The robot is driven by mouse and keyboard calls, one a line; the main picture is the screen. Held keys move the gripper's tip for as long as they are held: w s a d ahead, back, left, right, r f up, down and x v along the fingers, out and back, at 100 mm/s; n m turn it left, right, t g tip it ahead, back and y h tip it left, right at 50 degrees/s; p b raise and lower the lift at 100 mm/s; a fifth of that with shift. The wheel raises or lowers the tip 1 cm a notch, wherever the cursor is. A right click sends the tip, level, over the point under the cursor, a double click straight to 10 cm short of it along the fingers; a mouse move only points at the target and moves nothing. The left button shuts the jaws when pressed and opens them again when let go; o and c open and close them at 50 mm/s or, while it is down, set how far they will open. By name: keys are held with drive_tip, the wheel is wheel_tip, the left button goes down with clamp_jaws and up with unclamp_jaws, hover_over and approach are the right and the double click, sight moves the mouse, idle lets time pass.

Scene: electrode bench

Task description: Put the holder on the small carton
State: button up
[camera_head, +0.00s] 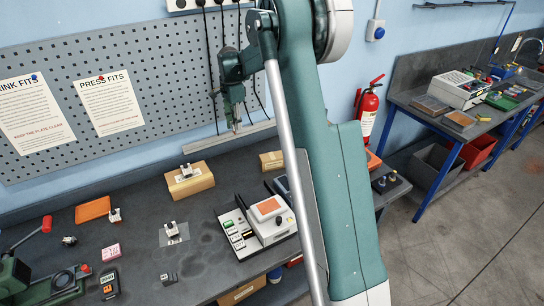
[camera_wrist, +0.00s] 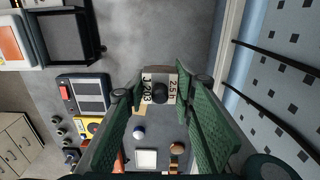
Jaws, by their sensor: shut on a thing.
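My gripper (camera_head: 236,125) is raised near the pegboard, above the back of the bench. In the wrist view its green fingers (camera_wrist: 158,95) close on a small pale holder with a dark round knob (camera_wrist: 158,92) and labels reading "J 203" and "2.5 h". In the head view the held piece is too small to make out clearly. A small carton (camera_head: 270,160) stands on the bench at the back, below and right of my gripper, partly hidden by my arm. A larger carton (camera_head: 190,186) stands to its left with another holder (camera_head: 187,172) on top.
Other holders stand on a grey plate (camera_head: 174,234) and near an orange pad (camera_head: 93,209). A white device with an orange plate (camera_head: 268,208) is at front right. The pegboard (camera_head: 150,80) rises behind. The wrist view shows a grey device (camera_wrist: 82,95) and small items below.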

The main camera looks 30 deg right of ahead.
drive_tip(key=s+d, duration=0.3)
drive_tip(key=d, duration=0.4)
drive_tip(key=s+d, duration=0.3)
drive_tip(key=d, duration=0.5)
hover_over(272, 156)
wheel_tip(272, 156, down, 5)
drive_tip(key=shift+r+p, duration=0.1)
drive_tip(key=shift+p, duration=0.35)
drive_tip(key=shift+f, duration=3.2)
drive_tip(key=shift+w+f+p, duration=0.1)
drive_tip(key=shift+f+p, duration=0.3)
drive_tip(key=shift+f, duration=1.45)
drive_tip(key=shift+f, duration=0.2)
